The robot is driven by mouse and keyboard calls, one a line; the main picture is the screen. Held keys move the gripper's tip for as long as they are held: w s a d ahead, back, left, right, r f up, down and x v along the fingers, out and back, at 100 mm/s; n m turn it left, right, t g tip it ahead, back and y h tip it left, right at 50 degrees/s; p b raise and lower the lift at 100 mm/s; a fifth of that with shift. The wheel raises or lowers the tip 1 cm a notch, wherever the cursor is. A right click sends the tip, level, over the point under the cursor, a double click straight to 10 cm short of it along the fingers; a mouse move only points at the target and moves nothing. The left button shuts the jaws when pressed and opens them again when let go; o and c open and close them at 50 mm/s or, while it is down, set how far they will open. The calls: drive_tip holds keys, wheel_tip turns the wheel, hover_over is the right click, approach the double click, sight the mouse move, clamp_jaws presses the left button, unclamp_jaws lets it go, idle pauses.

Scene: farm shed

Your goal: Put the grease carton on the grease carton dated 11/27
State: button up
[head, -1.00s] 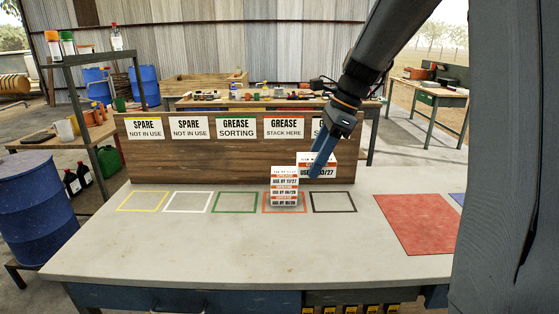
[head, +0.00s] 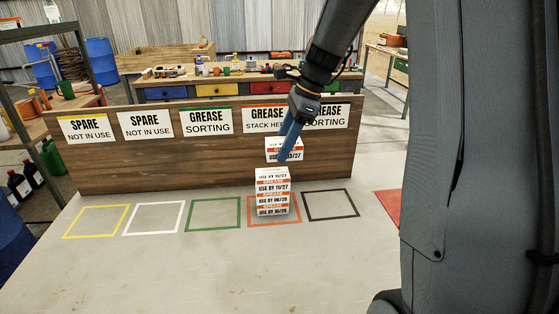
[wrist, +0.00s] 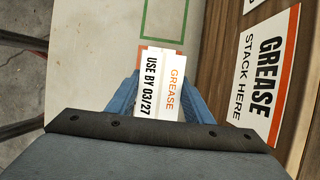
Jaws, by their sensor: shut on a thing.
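My gripper (head: 288,143) is shut on a white grease carton (head: 284,155) with an orange band, marked USE BY 03/27. The wrist view shows this carton (wrist: 160,88) between the blue fingers. In the head view it appears just above and slightly right of the top of a stack of grease cartons, apparently raised; its exact depth over the stack is hard to tell. The top carton of the stack, the grease carton dated 11/27 (head: 272,188), sits above cartons reading 06/28 and 10/28 (head: 272,207). The stack stands upright in the orange outline (head: 293,221). The held carton hides it in the wrist view.
A wooden board (head: 180,163) with SPARE, GREASE SORTING and GREASE STACK HERE signs (head: 266,119) stands behind the outlines. The yellow, white, green and black (head: 331,218) outlines are empty. A red mat (head: 389,204) lies to the right, partly hidden. The front bench top is clear.

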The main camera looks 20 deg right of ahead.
sight(283, 173)
drive_tip(key=shift+f+p, duration=0.45)
drive_tip(key=shift+f, duration=2.15)
drive_tip(key=shift+f, duration=0.15)
drive_tip(key=o, duration=1.1)
drive_tip(key=b+v, duration=0.2)
drive_tip(key=v, duration=1)
drive_tip(key=shift+s+b, duration=0.1)
drive_tip(key=shift+b, duration=0.2)
